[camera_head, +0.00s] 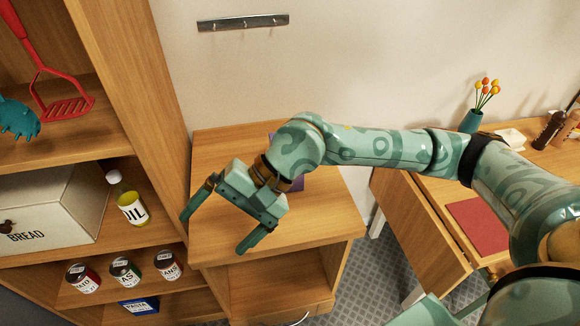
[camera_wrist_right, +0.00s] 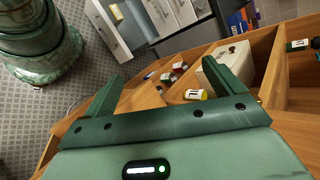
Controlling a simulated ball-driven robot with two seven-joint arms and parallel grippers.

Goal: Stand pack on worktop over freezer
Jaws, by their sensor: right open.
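A purple thing (camera_head: 299,184), perhaps the pack, is on the wooden worktop (camera_head: 325,222) in the head view. My right arm and wrist cover most of it, so its shape and whether it stands upright cannot be told. My right gripper (camera_head: 215,232) is open and empty above the left front of the worktop, apart from the purple thing. Its open fingers also show in the right wrist view (camera_wrist_right: 164,70), with nothing between them. A freezer cannot be clearly made out below the worktop. My left gripper is out of view.
Left shelves hold a bread bin (camera_head: 50,208), an oil bottle (camera_head: 130,207), several cans (camera_head: 124,273) and a blue pasta box (camera_head: 138,305). A tall wooden side panel borders the worktop's left. A desk with a red mat (camera_head: 478,226) is at right.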

